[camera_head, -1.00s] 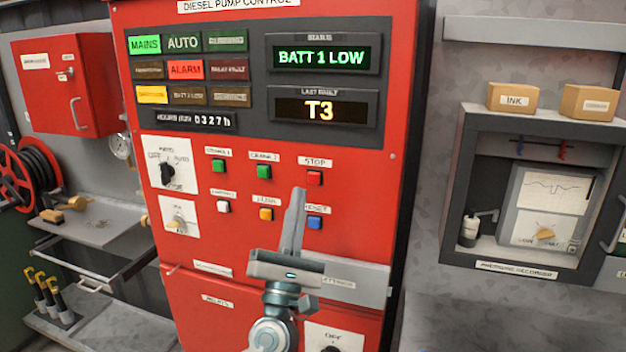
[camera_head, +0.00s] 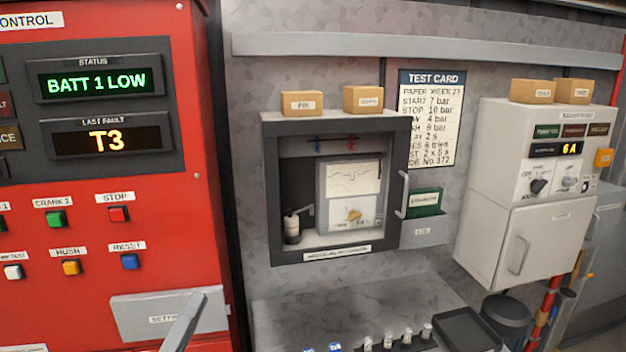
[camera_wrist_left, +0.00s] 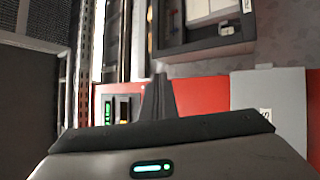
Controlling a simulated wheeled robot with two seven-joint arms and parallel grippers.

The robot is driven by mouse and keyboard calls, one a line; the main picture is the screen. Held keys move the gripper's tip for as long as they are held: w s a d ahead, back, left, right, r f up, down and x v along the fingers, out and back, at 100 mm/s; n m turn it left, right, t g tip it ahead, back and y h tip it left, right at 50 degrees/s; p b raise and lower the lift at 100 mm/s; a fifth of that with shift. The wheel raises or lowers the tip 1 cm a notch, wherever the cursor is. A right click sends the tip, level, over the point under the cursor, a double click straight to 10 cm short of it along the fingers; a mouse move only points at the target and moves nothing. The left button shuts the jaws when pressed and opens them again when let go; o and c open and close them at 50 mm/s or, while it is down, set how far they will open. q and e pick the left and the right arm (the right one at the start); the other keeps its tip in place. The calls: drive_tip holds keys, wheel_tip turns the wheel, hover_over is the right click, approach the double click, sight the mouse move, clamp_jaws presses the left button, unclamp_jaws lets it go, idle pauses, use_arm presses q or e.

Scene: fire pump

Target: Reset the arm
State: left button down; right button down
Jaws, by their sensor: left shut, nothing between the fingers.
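My left gripper (camera_head: 183,322) shows at the bottom edge of the head view, in front of the lower part of the red pump control panel (camera_head: 185,215). Its fingers are shut together with nothing between them. In the left wrist view the closed fingers (camera_wrist_left: 158,92) point at the red panel. The blue RESET button (camera_head: 130,262) is above and left of the fingertips, apart from them. A grey settings cover (camera_head: 140,312) is just behind the fingers. The status display (camera_head: 98,83) reads BATT 1 LOW. My right gripper is in neither view.
A recorder cabinet (camera_head: 270,190) hangs on the grey wall, with small boxes (camera_head: 302,103) on top. A test card (camera_head: 430,115) and a white charger cabinet (camera_head: 500,190) are further right. A shelf (camera_head: 300,300) below holds several small bottles (camera_head: 388,342).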

use_arm(q)
drive_tip(key=s+d+f+m+g+y, duration=0.1)
drive_tip(key=s+d+f+m+g, duration=0.2)
drive_tip(key=f, duration=0.5)
drive_tip(key=s+d+f+m+g, duration=0.1)
drive_tip(key=s+f+m+g, duration=0.25)
drive_tip(key=f, duration=0.45)
drive_tip(key=s+d+f+m+g+y, duration=0.1)
drive_tip(key=s+d+f+m+g, duration=0.25)
drive_tip(key=f, duration=0.45)
drive_tip(key=s+a+f+m+g+y, duration=0.25)
drive_tip(key=s+a+f+g, duration=0.2)
drive_tip(key=s+f, duration=0.35)
drive_tip(key=s+a+f+m+g+y, duration=0.1)
drive_tip(key=s+a+f+g+y, duration=0.5)
drive_tip(key=s, duration=0.5)
wheel_tip(320, 180, down, 31)
drive_tip(key=d+h+b, duration=0.1)
drive_tip(key=h+b, duration=0.1)
drive_tip(key=b, duration=0.1)
drive_tip(key=s+a+f+b, duration=0.2)
drive_tip(key=s+a+f, duration=0.1)
drive_tip(key=s+f, duration=1.6)
drive_tip(key=shift+a+f+m+g, duration=0.15)
drive_tip(key=shift+f+m+g, duration=0.2)
drive_tip(key=shift+f, duration=0.6)
